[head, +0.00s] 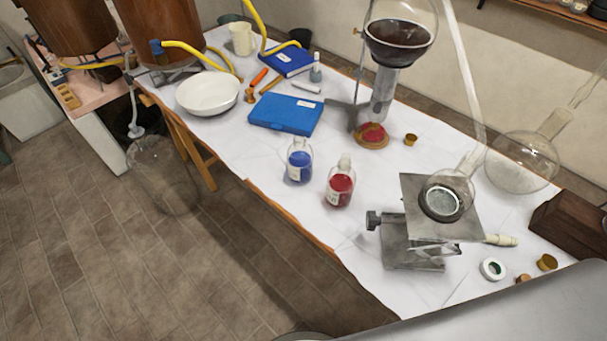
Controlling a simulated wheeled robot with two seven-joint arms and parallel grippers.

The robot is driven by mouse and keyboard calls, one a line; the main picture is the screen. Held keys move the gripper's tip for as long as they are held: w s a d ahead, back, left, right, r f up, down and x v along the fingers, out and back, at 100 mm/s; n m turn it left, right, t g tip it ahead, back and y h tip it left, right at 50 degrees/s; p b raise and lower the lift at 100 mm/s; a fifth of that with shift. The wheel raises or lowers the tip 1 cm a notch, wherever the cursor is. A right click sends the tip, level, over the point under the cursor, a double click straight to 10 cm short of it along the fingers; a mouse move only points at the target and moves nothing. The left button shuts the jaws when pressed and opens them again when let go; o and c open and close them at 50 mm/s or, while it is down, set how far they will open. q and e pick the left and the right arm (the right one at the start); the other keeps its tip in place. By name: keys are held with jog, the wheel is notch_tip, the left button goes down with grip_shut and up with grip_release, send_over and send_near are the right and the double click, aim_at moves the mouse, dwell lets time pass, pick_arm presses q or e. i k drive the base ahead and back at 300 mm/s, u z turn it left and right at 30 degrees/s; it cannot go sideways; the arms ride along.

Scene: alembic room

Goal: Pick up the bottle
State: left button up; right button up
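Two small clear glass bottles stand upright on the white-covered table (262,164). One bottle with blue contents (300,163) is on the left, near the table's front edge. The other bottle with red contents (340,187) stands just to its right and a little nearer. Both have pale labels. They stand apart from each other. Which one the task means cannot be told. Neither of my grippers is in view.
A metal lab jack (414,258) carrying a glass flask (447,194) stands right of the red bottle. Behind are a blue case (286,114), a white bowl (208,93) and a stand with tall glassware (383,95). A large round flask (521,162) is at right.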

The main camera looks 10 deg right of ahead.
aim_at(300, 154)
jog(key=u, duration=0.05)
jog(key=k, duration=1.05)
jog(key=z, duration=1.35)
